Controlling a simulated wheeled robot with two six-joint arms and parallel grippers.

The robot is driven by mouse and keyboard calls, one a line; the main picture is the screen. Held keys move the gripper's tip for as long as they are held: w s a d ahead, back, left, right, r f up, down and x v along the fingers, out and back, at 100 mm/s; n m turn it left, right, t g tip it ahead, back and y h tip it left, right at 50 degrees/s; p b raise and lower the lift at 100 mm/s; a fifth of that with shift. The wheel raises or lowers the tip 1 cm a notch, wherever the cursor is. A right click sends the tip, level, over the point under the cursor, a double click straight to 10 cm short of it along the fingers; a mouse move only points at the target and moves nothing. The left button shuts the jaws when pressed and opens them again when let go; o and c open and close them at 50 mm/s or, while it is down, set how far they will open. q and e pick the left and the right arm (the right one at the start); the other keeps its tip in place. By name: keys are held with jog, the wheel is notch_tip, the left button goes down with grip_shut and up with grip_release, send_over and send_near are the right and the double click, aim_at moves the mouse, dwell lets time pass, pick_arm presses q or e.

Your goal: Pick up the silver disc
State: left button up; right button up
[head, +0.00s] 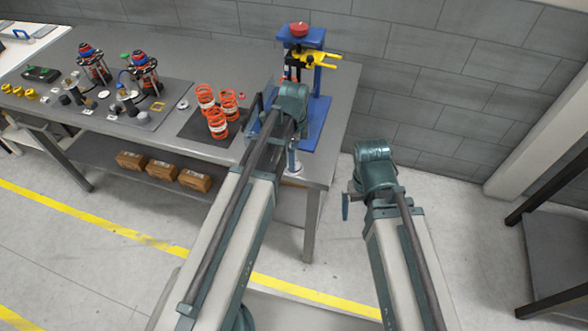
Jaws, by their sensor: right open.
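A small round silver disc with a dark centre (183,104) lies on the grey workbench, just left of the orange springs. Smaller pale round parts lie farther left on the mat, one of them a flat light disc (103,94); they are too small to tell apart well. My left arm reaches over the bench's right part. My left gripper (254,112) is mostly hidden by its own arm, right of the springs and well apart from the silver disc; its jaws are unclear. My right gripper (347,206) is open and empty, off the bench's right side, above the floor.
A blue press with yellow arms (316,58) stands at the bench's right end. Several orange springs (217,122) stand on a dark mat. Two strut assemblies (144,72) stand farther left. Brown boxes (194,180) lie on the lower shelf. A grey wall closes the back.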

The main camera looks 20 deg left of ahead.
pick_arm(q)
notch_tip(320, 180, down, 4)
jog(key=b, duration=0.3)
jog(key=shift+f+b, duration=0.25)
jog(key=shift+b, duration=0.15)
pick_arm(e)
notch_tip(320, 180, down, 4)
jog(key=shift+f, duration=0.15)
pick_arm(q)
jog(key=shift+s+r, duration=0.1)
